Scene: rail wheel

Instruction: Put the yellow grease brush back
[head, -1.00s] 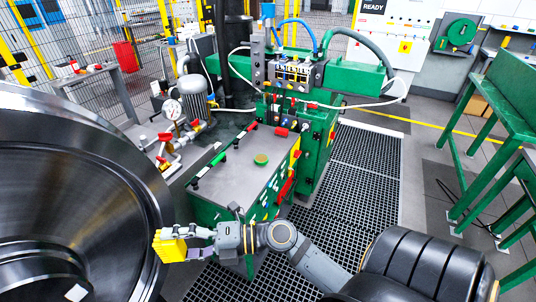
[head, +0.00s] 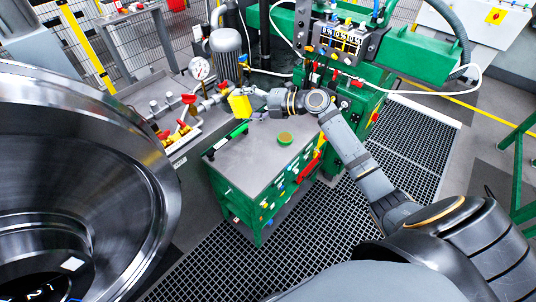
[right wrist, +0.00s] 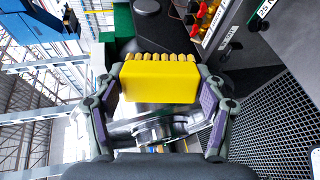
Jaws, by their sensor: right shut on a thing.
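The yellow grease brush (head: 240,104) is a small block held in my right gripper (head: 250,95). It is in the air near the far left edge of the grey-topped green cabinet (head: 245,161). My left gripper does not show.
The large dark rail wheel (head: 150,190) fills the left side. Red-handled valves and a pressure gauge (head: 199,69) stand behind the cabinet. A bar with a green part (head: 238,130) lies along the cabinet's left edge.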

